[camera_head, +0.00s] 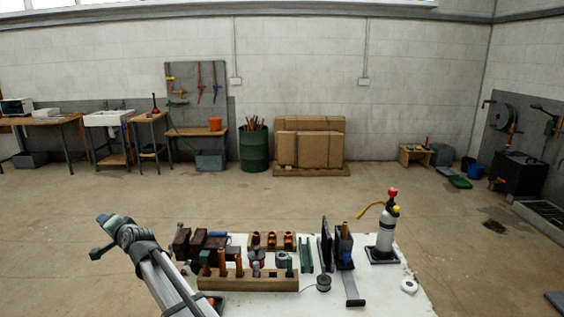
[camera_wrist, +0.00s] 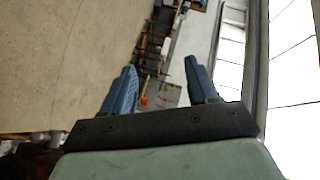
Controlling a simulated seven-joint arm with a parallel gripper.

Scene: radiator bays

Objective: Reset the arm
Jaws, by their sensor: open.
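My gripper (camera_wrist: 160,63) shows in the wrist view with its two blue fingers spread wide apart. Nothing is between them but the distant room, so it is open and empty. In the head view my arm (camera_head: 160,265) rises at the lower left, beside the left end of the white workbench (camera_head: 405,295). Its upper end stands clear of the things on the bench, and I cannot make out the jaws there. The wrist view looks out sideways over the floor (camera_wrist: 75,60) and the far wall, not down at the bench.
The bench holds a wooden rack (camera_head: 245,283) with upright copper and green pieces, brown blocks (camera_head: 195,242), a black upright plate (camera_head: 326,245), a wire spool (camera_head: 323,283) and a tall white bottle (camera_head: 385,238). A green drum (camera_head: 254,150) and cardboard boxes (camera_head: 308,146) stand far behind, across open floor.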

